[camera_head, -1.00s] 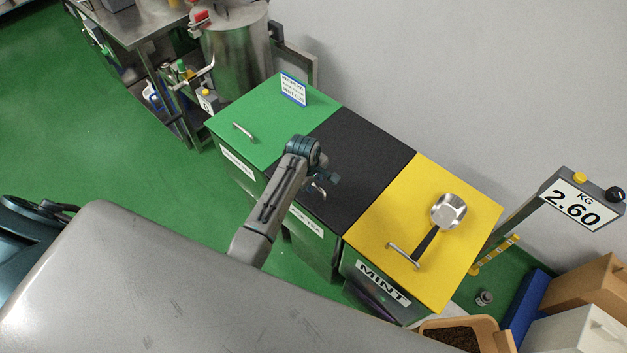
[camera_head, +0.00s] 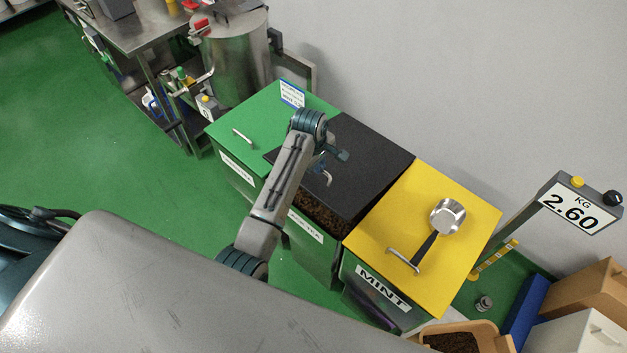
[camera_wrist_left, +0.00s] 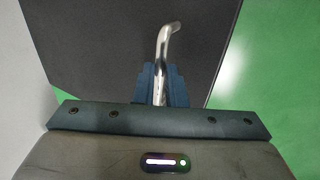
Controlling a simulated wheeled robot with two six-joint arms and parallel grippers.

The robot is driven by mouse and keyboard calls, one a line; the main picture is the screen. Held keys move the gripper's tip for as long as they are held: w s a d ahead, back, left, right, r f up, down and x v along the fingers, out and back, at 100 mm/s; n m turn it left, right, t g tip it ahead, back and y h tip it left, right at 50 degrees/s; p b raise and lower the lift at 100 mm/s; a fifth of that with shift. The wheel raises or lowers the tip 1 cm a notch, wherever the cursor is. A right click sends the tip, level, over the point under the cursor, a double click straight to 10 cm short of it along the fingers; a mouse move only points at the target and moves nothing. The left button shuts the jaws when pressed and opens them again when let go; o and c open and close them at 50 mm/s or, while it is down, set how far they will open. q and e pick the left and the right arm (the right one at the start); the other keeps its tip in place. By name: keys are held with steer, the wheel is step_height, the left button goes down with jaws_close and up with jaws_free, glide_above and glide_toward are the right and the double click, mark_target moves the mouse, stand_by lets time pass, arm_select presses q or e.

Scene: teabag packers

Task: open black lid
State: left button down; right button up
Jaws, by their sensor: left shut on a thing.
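The black lid (camera_head: 365,160) covers the middle bin, between the green lid (camera_head: 245,125) and the yellow lid (camera_head: 440,215). Its front edge is raised, and dark brown loose contents (camera_head: 322,214) show in the gap below it. My left gripper (camera_head: 325,165) is at the front of the black lid, by its metal handle (camera_head: 328,179). In the left wrist view the gripper (camera_wrist_left: 161,85) is shut on the handle (camera_wrist_left: 164,45), with the black lid (camera_wrist_left: 120,40) behind it. My right gripper is not in view.
A metal scoop (camera_head: 447,216) with a black grip lies on the yellow lid. A small sign (camera_head: 292,93) stands on the green lid. Cardboard boxes (camera_head: 590,290) stand at the lower right.

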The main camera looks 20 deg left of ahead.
arm_select(q)
steer(key=w+d+r, duration=0.3)
steer(key=w+r, duration=0.4)
steer(key=r, duration=0.4)
steer(key=shift+w+r, duration=0.2)
steer(key=shift+r, duration=0.15)
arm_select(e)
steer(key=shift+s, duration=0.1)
arm_select(q)
steer(key=c, duration=1.9)
jaws_free()
steer(key=shift+d, duration=0.1)
steer(key=o, duration=0.4)
steer(key=shift+w+f, duration=0.2)
steer(key=shift+w, duration=0.05)
steer(key=shift+w+d+f, duration=0.1)
steer(key=shift+w+f, duration=0.05)
steer(key=shift+w, duration=0.15)
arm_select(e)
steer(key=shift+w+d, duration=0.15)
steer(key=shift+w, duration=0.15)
